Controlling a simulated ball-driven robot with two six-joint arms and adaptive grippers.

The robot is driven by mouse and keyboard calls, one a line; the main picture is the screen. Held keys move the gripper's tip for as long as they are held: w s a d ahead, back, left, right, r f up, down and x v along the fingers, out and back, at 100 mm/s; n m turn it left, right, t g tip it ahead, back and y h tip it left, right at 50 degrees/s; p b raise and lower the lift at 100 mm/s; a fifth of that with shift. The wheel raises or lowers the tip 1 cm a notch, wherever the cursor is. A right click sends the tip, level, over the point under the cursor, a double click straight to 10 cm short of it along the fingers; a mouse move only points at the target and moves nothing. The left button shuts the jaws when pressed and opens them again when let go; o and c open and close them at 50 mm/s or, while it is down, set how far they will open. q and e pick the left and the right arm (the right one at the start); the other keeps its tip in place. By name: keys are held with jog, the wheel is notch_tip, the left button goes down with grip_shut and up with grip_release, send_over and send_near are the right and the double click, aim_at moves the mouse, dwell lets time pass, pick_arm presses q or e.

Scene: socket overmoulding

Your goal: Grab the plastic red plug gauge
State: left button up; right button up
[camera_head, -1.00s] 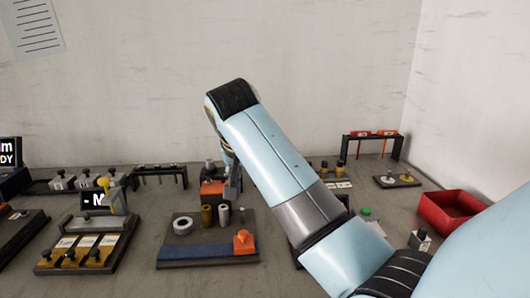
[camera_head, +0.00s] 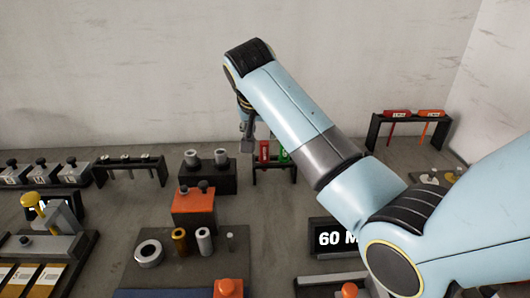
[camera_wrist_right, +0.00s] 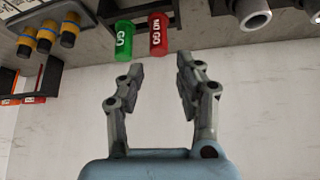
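The red plug gauge (camera_head: 265,151) stands in a small black rack at the back, beside a green one (camera_head: 284,154). In the right wrist view the red gauge (camera_wrist_right: 158,35) and the green gauge (camera_wrist_right: 123,40) hang side by side, with white lettering on their handles. My right gripper (camera_head: 247,140) is just left of the red gauge in the head view, partly hidden by my arm. In the right wrist view my gripper (camera_wrist_right: 161,72) is open and empty, its fingertips short of the red handle. My left gripper is not in view.
A black block with grey cylinders (camera_head: 208,177) and an orange block (camera_head: 194,212) stand left of the rack. A rack with red and orange handles (camera_head: 410,119) is at the back right. A display (camera_head: 335,239) stands in front. Wall is close behind.

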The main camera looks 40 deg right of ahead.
aim_at(264, 143)
jog(key=x, duration=0.6)
jog(key=shift+f, duration=0.4)
grip_shut()
